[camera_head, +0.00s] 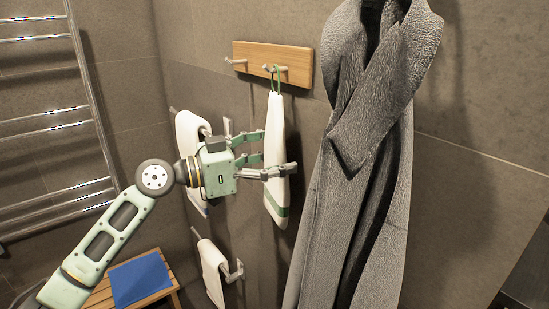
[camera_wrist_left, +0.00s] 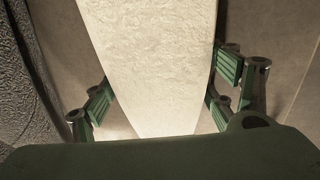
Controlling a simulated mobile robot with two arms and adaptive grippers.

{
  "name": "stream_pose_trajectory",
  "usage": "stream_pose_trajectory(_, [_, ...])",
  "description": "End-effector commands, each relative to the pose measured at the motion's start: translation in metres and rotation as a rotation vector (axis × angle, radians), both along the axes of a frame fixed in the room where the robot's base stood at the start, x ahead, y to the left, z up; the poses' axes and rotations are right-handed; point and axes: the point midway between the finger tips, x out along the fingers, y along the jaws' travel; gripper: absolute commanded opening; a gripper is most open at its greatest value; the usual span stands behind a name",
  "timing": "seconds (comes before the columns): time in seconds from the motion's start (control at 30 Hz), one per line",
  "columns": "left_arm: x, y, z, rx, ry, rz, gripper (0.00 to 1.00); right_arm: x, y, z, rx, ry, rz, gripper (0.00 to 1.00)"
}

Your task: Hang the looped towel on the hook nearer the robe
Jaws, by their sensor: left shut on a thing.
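The looped towel (camera_head: 276,165) is white with a green band near its bottom and a green loop (camera_head: 276,80) at its top. It hangs upright below the wooden hook board, the loop at the right hook (camera_head: 283,69), the one nearer the grey robe (camera_head: 372,150). Whether the loop passes around that hook is too small to tell. My left gripper (camera_head: 278,152) is shut on the towel's middle part. In the left wrist view the towel (camera_wrist_left: 155,60) fills the space between the green finger pads. My right gripper is not in view.
The left hook (camera_head: 236,62) on the board (camera_head: 300,62) is empty. The robe hangs close to the towel's right. Other white towels (camera_head: 190,140) (camera_head: 211,270) hang on wall bars behind and below my gripper. A wooden stool (camera_head: 105,290) with a blue cloth (camera_head: 140,280) stands lower left.

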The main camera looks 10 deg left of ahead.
Motion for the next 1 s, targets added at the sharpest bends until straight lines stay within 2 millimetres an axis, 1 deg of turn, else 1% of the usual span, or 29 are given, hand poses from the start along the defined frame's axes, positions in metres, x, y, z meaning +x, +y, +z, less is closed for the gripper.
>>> stream_pose_trajectory(0.47, [0.0000,0.0001,0.0006,-0.001,-0.001,0.001,0.52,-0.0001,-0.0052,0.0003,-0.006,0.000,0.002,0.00])
stream_pose_trajectory(0.5, [0.0000,0.0001,0.0006,-0.001,-0.001,0.000,0.79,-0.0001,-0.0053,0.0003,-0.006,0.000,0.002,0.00])
stream_pose_trajectory(0.73, [0.0000,0.0001,0.0004,-0.001,-0.001,0.001,1.00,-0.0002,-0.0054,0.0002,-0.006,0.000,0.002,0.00])
stream_pose_trajectory(1.0, [0.0000,0.0003,0.0003,0.000,0.000,0.001,1.00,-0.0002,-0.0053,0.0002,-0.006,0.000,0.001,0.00])
